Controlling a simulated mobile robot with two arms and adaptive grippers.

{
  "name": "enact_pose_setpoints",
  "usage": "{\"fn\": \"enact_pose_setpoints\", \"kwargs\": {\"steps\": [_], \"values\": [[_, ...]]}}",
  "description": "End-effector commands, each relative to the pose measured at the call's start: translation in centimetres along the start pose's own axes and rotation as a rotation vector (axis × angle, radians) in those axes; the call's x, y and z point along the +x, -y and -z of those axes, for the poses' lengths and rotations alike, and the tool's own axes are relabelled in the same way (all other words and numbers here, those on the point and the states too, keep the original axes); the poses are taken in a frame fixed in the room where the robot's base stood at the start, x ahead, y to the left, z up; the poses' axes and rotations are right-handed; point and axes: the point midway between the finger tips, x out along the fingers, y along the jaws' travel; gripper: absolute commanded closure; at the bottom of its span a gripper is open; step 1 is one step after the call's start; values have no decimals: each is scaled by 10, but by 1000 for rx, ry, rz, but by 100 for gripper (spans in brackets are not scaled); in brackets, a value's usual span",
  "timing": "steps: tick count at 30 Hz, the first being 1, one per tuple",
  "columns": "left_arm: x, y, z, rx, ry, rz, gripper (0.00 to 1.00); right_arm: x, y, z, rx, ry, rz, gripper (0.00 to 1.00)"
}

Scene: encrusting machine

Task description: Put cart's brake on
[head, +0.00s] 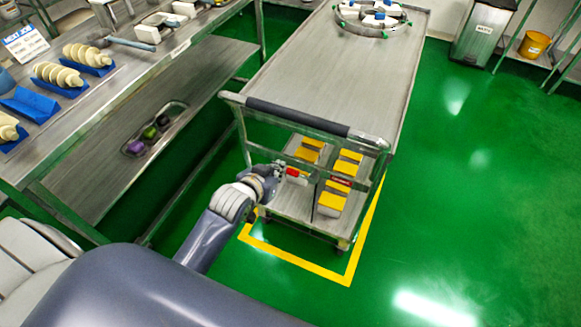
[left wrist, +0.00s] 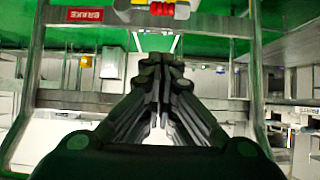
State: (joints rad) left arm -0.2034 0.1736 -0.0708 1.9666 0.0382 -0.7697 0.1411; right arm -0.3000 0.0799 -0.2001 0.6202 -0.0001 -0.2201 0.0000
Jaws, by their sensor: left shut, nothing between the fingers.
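The metal cart (head: 335,65) stands in the middle of the head view, with a dark-gripped push handle (head: 297,117) on its near end. A red brake part (head: 292,171) is on the bar below the handle; it also shows as red knobs at the top of the left wrist view (left wrist: 168,9). A red label reading BRAKE (left wrist: 85,15) is on the same bar. My left gripper (head: 279,170) is shut and empty, just left of the red part; its closed fingers (left wrist: 162,65) point toward the bar. Contact cannot be told. My right gripper is not in view.
Yellow-topped boxes (head: 331,200) lie on the cart's lower shelf. A round tray (head: 369,16) sits on its top. A steel workbench (head: 130,75) stands left. Yellow floor tape (head: 292,262) edges the cart; green floor (head: 480,200) is clear at right.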

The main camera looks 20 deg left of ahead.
Motion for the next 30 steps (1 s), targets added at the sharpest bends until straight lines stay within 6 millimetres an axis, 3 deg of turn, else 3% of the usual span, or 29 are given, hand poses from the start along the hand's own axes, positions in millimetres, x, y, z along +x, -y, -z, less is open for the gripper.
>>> {"fn": "enact_pose_setpoints", "kwargs": {"steps": [11, 30], "values": [[14, 0, 0, 0, 1, 0, 100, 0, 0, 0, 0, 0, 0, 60], [106, 0, -6, 1, 5, -1, 100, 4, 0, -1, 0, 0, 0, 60]]}}
